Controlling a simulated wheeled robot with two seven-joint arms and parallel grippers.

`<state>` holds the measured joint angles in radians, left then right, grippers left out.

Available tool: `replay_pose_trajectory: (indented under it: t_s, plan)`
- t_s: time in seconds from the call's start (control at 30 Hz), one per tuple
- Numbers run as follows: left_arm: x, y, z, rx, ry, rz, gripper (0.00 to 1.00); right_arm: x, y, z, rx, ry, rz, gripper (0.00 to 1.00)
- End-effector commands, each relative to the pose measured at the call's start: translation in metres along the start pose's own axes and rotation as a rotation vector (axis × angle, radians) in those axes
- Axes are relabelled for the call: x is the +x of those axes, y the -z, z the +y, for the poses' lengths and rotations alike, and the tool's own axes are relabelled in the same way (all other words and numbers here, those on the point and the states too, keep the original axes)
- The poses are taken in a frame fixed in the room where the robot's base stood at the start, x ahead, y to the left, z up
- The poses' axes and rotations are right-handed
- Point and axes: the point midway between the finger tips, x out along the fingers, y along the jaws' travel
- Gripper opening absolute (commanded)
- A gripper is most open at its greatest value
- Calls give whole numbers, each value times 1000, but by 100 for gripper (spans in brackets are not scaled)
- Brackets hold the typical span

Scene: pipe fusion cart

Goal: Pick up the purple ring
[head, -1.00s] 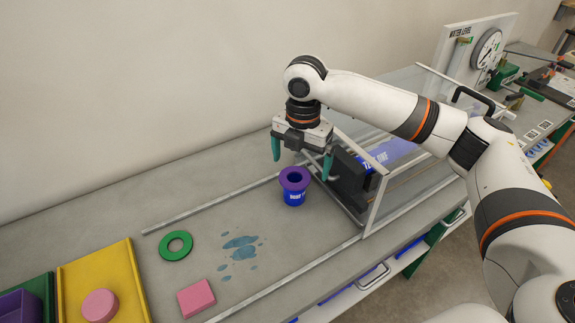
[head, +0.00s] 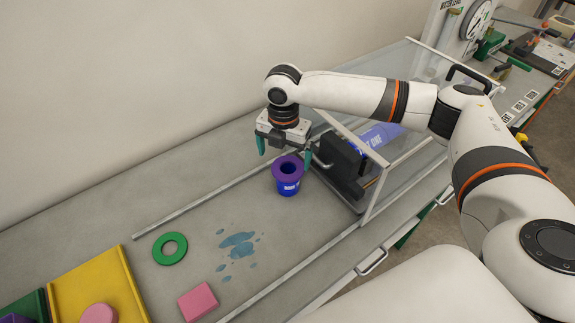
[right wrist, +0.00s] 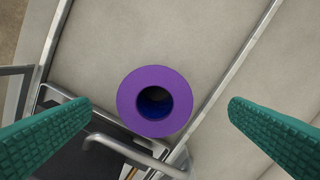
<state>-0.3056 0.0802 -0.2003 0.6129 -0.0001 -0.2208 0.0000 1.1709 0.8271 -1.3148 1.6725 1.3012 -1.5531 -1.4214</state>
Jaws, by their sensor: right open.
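The purple ring (head: 288,165) sits flat on top of a blue cup-like holder (head: 288,186) with white lettering. The ring also shows in the right wrist view (right wrist: 127,101), with dark blue seen through its hole. My right gripper (head: 284,152) is open above the ring, one green finger on each side. In the right wrist view its fingers (right wrist: 160,112) stand wide apart with the ring between them, somewhat nearer the left finger, and neither touches it. My left gripper is not in view.
A dark carriage with a handle (head: 342,168) and a clear-walled frame stand just right of the holder. Metal rails (head: 205,201) run along the bench. A green ring (head: 170,248), a pink block (head: 198,301), a blue puddle and a yellow tray (head: 132,284) lie front left.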

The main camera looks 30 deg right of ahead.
Motion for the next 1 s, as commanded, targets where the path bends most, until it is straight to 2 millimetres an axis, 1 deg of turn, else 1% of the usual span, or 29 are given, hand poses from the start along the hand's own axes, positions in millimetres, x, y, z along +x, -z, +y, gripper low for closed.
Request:
replay_pose_trajectory:
  t_s: [0.03,0.1,0.2,0.3,0.67,1.0]
  plan:
    - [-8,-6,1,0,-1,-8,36,4,0,3,1,-5,0,100]
    - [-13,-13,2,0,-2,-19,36,15,1,6,1,-5,-1,100]
    - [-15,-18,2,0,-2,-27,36,30,1,5,1,-4,1,100]
    - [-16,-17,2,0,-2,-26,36,38,1,5,0,-3,3,100]
    - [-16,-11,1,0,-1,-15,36,40,1,5,0,-2,3,100]
    - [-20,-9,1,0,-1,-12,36,42,0,5,0,-1,2,100]
